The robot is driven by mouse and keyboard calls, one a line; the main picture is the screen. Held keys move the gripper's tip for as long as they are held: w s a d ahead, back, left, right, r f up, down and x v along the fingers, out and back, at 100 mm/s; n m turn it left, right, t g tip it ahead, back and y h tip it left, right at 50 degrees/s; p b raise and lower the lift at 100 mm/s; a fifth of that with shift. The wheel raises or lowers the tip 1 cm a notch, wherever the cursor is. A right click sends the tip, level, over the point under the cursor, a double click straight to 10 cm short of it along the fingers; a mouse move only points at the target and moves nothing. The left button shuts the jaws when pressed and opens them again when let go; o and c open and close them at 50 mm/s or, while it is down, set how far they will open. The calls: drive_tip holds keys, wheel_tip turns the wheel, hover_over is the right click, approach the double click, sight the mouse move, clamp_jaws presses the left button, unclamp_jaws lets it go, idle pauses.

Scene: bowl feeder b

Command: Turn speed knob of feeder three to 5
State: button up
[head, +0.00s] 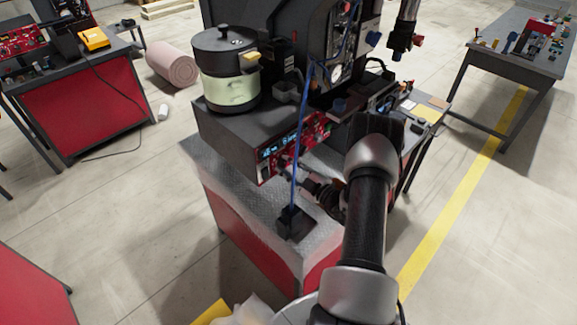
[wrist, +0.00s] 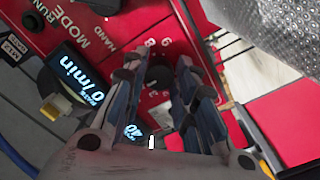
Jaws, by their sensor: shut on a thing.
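The red control panel (head: 308,133) is on the front of the dark feeder box below the bowl. In the wrist view the panel (wrist: 98,22) carries MODE, RUN and HAND lettering. My gripper (wrist: 157,76) reaches the panel, its two fingers on either side of a dark knob (wrist: 159,74) and shut on it. Some dial numerals show beside the knob. Its pointer is hidden between the fingers, so I cannot read its setting. A lit display (wrist: 82,78) appears to read 0/min. In the head view my arm and gripper largely cover the contact.
The lidded bowl (head: 228,80) stands on the dark box (head: 222,130). A blue cable (head: 300,135) hangs close to my gripper down to a black block (head: 293,223) on the grey textured mat (head: 245,208). Open floor lies around the bench.

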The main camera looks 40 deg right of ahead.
drive_tip(key=shift+m, duration=1.5)
drive_tip(key=o, duration=1)
drive_tip(key=shift+o, duration=0.2)
drive_tip(key=shift+s, duration=0.1)
drive_tip(key=s, duration=1.1)
drive_tip(key=shift+s+d, duration=0.4)
